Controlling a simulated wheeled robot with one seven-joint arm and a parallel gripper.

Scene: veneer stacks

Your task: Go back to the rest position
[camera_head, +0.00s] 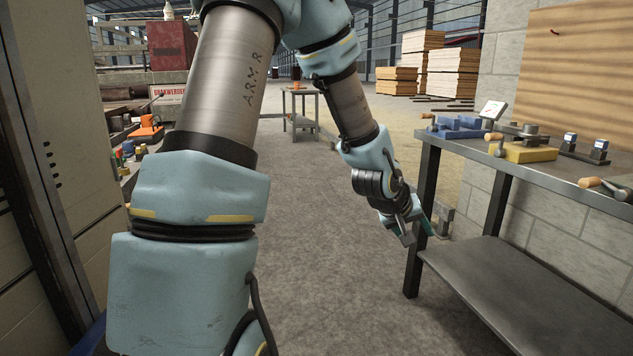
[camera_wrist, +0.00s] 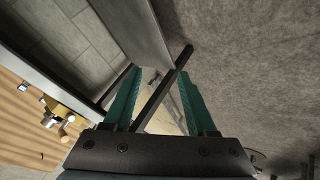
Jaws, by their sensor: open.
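My arm reaches forward from the left over the aisle and bends down. My gripper (camera_head: 418,229) hangs in the air near the left leg of the workbench on the right. In the wrist view, the two green fingers of my gripper (camera_wrist: 160,98) stand apart with nothing held between them. The dark bench leg (camera_wrist: 163,88) shows between and beyond the fingers. I cannot tell how close the fingers are to the leg.
The workbench (camera_head: 565,178) carries a blue block (camera_head: 458,128), a yellow block (camera_head: 522,152) and wooden-handled tools. Its lower shelf (camera_head: 510,285) is bare. A cabinet (camera_head: 60,130) stands at left. Veneer stacks (camera_head: 452,72) and a small table (camera_head: 301,92) stand behind. The grey floor (camera_head: 330,290) is clear.

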